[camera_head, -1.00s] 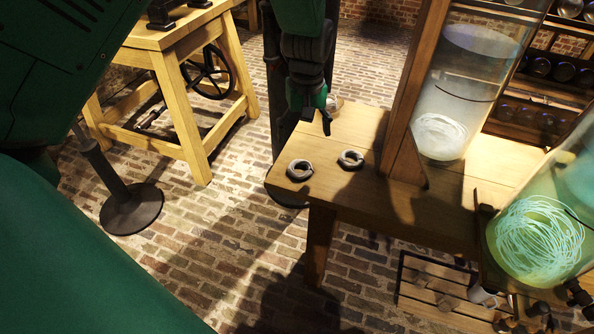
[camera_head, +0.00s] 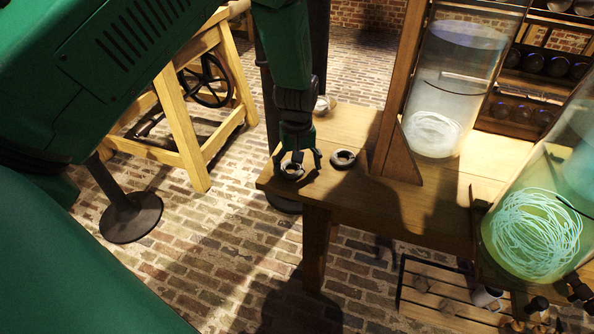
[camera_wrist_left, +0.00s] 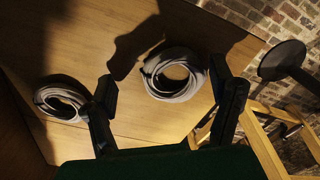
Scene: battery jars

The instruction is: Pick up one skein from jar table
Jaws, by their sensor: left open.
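The jar table (camera_head: 400,205) is a wooden top with small grey coiled skeins near its left end. One skein (camera_head: 292,171) lies at the corner under my left gripper (camera_head: 298,160). A second skein (camera_head: 343,158) lies just right of it, and a third pale one (camera_head: 322,104) is farther back. In the left wrist view my left gripper (camera_wrist_left: 168,97) is open and empty. The corner skein (camera_wrist_left: 176,76) shows between its fingers, and the second skein (camera_wrist_left: 62,102) lies outside the left finger. I cannot tell the remaining height. My right gripper is not in view.
Tall glass jars, one clear (camera_head: 445,90) and one greenish (camera_head: 535,230), hold pale coils at the table's right. A wooden post (camera_head: 400,90) stands beside the skeins. A slatted crate (camera_head: 440,300) is on the brick floor below.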

